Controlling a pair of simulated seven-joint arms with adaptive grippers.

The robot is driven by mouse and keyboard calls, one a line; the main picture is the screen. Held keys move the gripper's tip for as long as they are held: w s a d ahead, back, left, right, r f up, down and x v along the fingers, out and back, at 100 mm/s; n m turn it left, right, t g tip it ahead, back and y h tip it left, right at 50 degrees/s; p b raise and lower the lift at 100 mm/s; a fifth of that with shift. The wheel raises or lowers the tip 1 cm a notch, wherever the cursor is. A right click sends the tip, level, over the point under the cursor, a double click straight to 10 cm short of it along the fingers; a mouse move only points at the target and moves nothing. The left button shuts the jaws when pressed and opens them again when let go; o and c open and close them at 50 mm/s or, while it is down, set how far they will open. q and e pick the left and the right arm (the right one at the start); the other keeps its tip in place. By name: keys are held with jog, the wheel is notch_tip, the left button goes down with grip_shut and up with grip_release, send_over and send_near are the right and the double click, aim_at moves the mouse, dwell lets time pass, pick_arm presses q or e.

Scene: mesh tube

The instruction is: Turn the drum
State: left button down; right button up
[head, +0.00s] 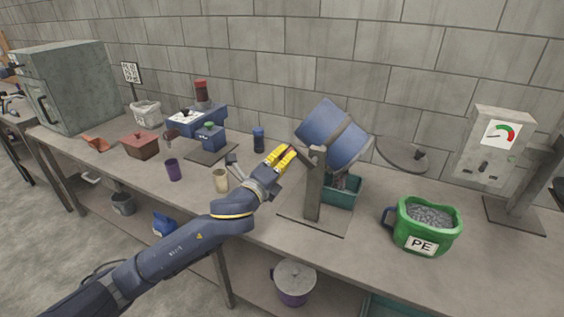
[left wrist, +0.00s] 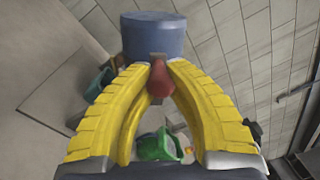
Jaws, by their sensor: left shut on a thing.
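The blue drum (head: 326,124) hangs tilted on a grey stand (head: 314,190) in the middle of the table in the head view. In the left wrist view the drum (left wrist: 152,35) is straight ahead, past the fingertips. My left gripper (head: 288,152) has yellow fingers and is at the drum's left side, by the top of the stand. In the left wrist view my left gripper (left wrist: 159,68) is closed around a red handle (left wrist: 160,84) in front of the drum. In the head view the fingers hide most of this handle. My right gripper is not in view.
A teal bin (head: 343,191) sits under the drum. A green pail marked PE (head: 422,226) with grey pellets and a grey round lid (head: 401,153) are to the right. A beige cup (head: 221,181) and a purple cup (head: 173,170) stand left, near my left arm.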

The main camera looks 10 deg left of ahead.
pick_arm(q)
jog(key=shift+s+d+r+m, duration=0.1)
jog(key=shift+d+r+m, duration=0.25)
jog(key=shift+m, duration=0.35)
jog(key=shift+d+r+m, duration=0.2)
jog(key=shift+r+m, duration=0.1)
jog(key=shift+m, duration=0.4)
jog(key=c, duration=1.1)
grip_release()
jog(key=shift+s, duration=0.15)
jog(key=v, duration=0.7)
jog(key=shift+s, duration=0.1)
